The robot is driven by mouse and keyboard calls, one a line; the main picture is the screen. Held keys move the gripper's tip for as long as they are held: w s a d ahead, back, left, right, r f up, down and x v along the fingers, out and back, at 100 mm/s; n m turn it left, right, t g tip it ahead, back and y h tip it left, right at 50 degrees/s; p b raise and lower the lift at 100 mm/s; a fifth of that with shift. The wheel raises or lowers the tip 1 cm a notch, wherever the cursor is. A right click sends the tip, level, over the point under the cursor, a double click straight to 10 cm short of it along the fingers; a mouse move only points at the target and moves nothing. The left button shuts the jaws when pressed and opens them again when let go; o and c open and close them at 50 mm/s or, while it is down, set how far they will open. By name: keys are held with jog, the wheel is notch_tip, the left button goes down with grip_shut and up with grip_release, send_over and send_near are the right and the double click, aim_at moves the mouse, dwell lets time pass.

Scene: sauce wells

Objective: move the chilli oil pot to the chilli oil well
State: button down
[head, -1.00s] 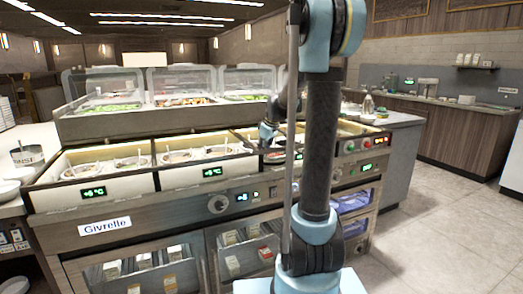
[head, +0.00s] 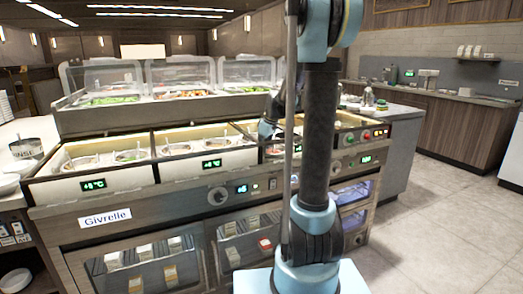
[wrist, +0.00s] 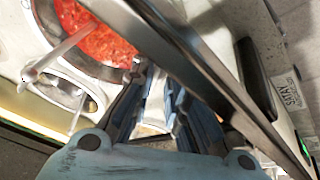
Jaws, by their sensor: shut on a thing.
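A round pot of chunky red contents (wrist: 99,34), which fits the chilli oil pot, fills the upper left of the wrist view. No label on it can be read. A pale ladle handle (wrist: 62,47) leans across it. My gripper (wrist: 150,82) is at the pot's near edge, its fingers shut on what looks like part of the pot; the contact is partly hidden. In the head view my gripper (head: 267,130) is low over the third section of the counter, largely hidden by my arm. I cannot tell which well is the chilli oil well.
The sauce counter (head: 215,173) has open bins with several pots at the left. Clear domed covers (head: 182,75) stand behind it. A dark metal bar (wrist: 185,65) crosses close beside my fingers. A label (wrist: 289,92) reading "SATAY" is at the right. Open floor (head: 440,225) lies right.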

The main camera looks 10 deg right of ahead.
jog(key=shift+s+a+f, duration=0.25)
jog(key=shift+a+f, duration=0.05)
jog(key=shift+f, duration=0.1)
dwell(0.3)
jog(key=c, duration=1.6)
grip_release()
jog(key=shift+c, duration=1)
jog(key=shift+w+r, duration=0.15)
jog(key=shift+r, duration=0.9)
jog(key=shift+w+r, duration=0.1)
jog(key=shift+r, duration=0.9)
jog(key=shift+o, duration=1.1)
jog(key=shift+s+r, duration=0.1)
jog(key=shift+r, duration=1.05)
jog(key=shift+o, duration=0.9)
jog(key=shift+r, duration=0.5)
jog(key=shift+d+r, duration=0.15)
jog(key=shift+r, duration=1.7)
